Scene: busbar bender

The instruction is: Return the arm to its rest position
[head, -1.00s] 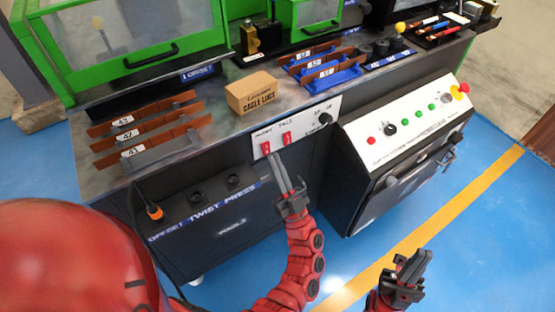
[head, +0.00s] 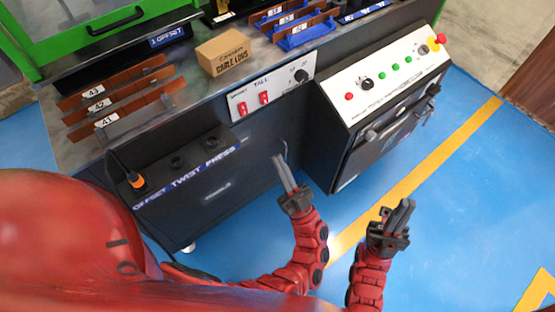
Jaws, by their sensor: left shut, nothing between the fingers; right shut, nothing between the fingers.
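My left gripper (head: 286,174) is shut and empty. It points up in front of the dark cabinet front, below the white switch panel (head: 272,84) with its two red switches (head: 253,103), and appears apart from them. My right gripper (head: 401,216) is shut and empty over the blue floor, to the right of the left one and in front of the control cabinet.
The bench (head: 198,91) carries a cardboard box (head: 223,54), brown bars on a rack (head: 124,104) and blue trays (head: 298,36). A sloped control panel (head: 387,70) with buttons stands at right. The blue floor (head: 455,200) is clear at right.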

